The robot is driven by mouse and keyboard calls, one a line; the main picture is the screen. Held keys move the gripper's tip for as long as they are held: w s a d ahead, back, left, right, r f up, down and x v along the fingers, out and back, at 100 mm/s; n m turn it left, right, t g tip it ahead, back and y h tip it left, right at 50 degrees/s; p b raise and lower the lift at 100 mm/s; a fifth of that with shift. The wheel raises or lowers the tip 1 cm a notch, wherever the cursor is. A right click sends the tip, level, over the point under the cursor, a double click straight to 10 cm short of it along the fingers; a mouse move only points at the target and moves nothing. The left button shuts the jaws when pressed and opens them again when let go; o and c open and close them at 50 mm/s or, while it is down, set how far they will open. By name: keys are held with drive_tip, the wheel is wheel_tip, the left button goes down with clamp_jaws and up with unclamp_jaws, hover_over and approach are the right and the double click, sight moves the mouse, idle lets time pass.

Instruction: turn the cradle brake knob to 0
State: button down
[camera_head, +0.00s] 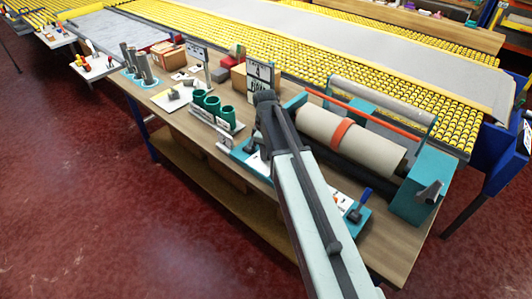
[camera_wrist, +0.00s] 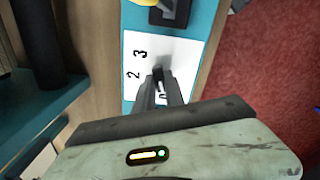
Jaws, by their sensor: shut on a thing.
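In the wrist view my gripper (camera_wrist: 162,92) is shut on the small dark cradle brake knob (camera_wrist: 158,73), mostly hidden between the fingers. The knob stands over a white scale card (camera_wrist: 187,52) on a teal panel (camera_wrist: 203,15). The figures 3 and 2 show left of the knob, and what looks like a 0 is partly covered by the fingers. The knob's exact pointing is hard to tell. In the head view the teal cradle (camera_head: 432,178) holds a beige roll (camera_head: 380,143) with an orange band; my arm hides the knob and fingertips.
A dark fitting (camera_wrist: 170,12) sits beyond the card in the wrist view. In the head view a blue lever (camera_head: 361,203) stands right of my arm. Green cups (camera_head: 212,105), a sign (camera_head: 260,77) and grey cylinders (camera_head: 137,65) stand on the wooden bench. The floor in front is clear.

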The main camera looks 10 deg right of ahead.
drive_tip(key=shift+w+d, duration=0.1)
drive_tip(key=shift+w, duration=0.05)
drive_tip(key=c, duration=1.4)
unclamp_jaws()
wheel_tip(320, 180, up, 8)
drive_tip(key=p, duration=0.8)
drive_tip(key=shift+f, duration=0.1)
